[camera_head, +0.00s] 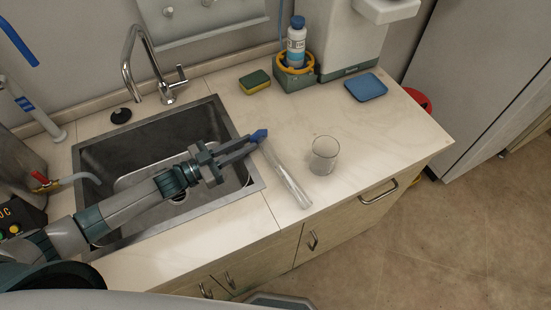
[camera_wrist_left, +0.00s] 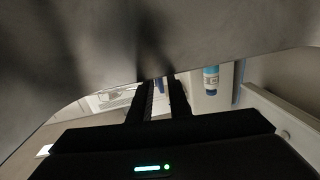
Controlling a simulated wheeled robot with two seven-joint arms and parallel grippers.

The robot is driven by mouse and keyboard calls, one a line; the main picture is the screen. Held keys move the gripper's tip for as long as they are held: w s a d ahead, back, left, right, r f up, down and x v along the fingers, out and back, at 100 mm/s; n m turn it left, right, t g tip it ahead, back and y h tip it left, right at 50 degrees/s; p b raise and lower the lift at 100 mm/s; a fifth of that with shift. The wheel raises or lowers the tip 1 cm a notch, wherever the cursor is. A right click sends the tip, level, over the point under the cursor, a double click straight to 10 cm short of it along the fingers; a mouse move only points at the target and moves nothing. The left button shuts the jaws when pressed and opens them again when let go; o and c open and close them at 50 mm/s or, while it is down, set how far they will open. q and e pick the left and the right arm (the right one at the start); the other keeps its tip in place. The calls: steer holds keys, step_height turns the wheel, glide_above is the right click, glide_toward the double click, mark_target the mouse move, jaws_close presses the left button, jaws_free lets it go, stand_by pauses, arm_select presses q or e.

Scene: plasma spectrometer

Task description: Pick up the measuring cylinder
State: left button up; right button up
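The measuring cylinder (camera_head: 286,177) is a clear tube with a blue end. It appears to lie on the counter right of the sink, blue end toward the back and clear end toward the front edge. My left gripper (camera_head: 253,145) reaches across the sink from the left, fingertips close by the blue end. A gap shows between its fingers, so it looks open. In the left wrist view the fingers (camera_wrist_left: 158,88) point ahead with a small blue patch between their tips. I cannot tell whether they touch it. My right gripper is not in view.
A glass beaker (camera_head: 324,155) stands just right of the cylinder. The sink (camera_head: 105,143) and its faucet (camera_head: 166,92) lie left. A sponge (camera_head: 254,82), a blue-capped bottle (camera_head: 296,45) and a blue tray (camera_head: 366,87) are at the back. The counter's right part is clear.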

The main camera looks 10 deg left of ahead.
arm_select(q)
jaws_close()
steer(key=shift+r, duration=0.15)
step_height(320, 180, up, 10)
steer(key=b, duration=0.2)
stand_by(0.3)
stand_by(1.1)
steer(key=shift+f, duration=0.2)
